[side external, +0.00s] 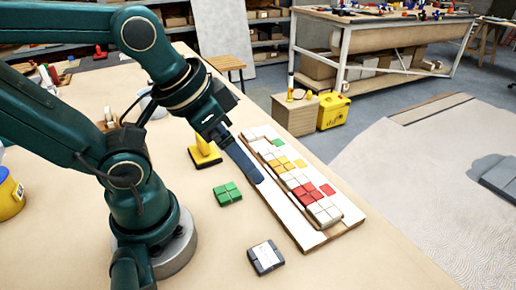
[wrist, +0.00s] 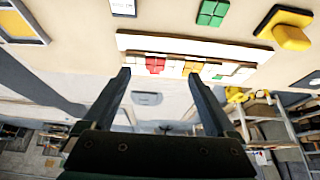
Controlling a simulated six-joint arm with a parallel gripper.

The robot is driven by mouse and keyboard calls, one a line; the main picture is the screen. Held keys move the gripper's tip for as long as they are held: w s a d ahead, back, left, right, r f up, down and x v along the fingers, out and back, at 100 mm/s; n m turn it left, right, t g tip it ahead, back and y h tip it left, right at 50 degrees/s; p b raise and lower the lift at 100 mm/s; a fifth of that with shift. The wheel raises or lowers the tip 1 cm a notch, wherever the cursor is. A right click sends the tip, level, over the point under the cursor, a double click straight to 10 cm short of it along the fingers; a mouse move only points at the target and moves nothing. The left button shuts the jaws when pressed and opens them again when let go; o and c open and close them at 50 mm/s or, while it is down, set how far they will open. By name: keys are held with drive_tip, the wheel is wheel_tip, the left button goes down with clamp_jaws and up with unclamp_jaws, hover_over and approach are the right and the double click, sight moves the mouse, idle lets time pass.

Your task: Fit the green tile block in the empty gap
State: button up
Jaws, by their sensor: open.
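The green tile block (side external: 228,193), a small two-by-two group of tiles, lies on the table left of the mosaic panel (side external: 307,235). It also shows at the top of the wrist view (wrist: 212,12). The panel carries rows of white, yellow, red and green tiles, and appears as a strip in the wrist view (wrist: 200,46). I cannot clearly make out the empty gap. My gripper (side external: 257,180) appears over the panel's left side in the side view; its height above it is unclear. In the wrist view its two fingers (wrist: 158,76) are wide apart with nothing between them.
A grey block with a white top label (side external: 266,258) lies near the panel's front end. A yellow stand-like object (side external: 204,155) stands behind the green block, close to my arm. The table between the green and grey blocks is clear.

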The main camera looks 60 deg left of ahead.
drive_tip(key=shift+o, duration=0.5)
drive_tip(key=g, duration=0.5)
hover_over(235, 189)
drive_tip(key=f, duration=0.9)
drive_tip(key=shift+w+d+f, duration=0.15)
drive_tip(key=shift+w+f, duration=0.05)
drive_tip(key=shift+f, duration=0.2)
drive_tip(key=shift+s+a+f+g, duration=0.2)
drive_tip(key=shift+s+f+g, duration=0.1)
drive_tip(key=shift+f, duration=2.5)
drive_tip(key=shift+w, duration=0.1)
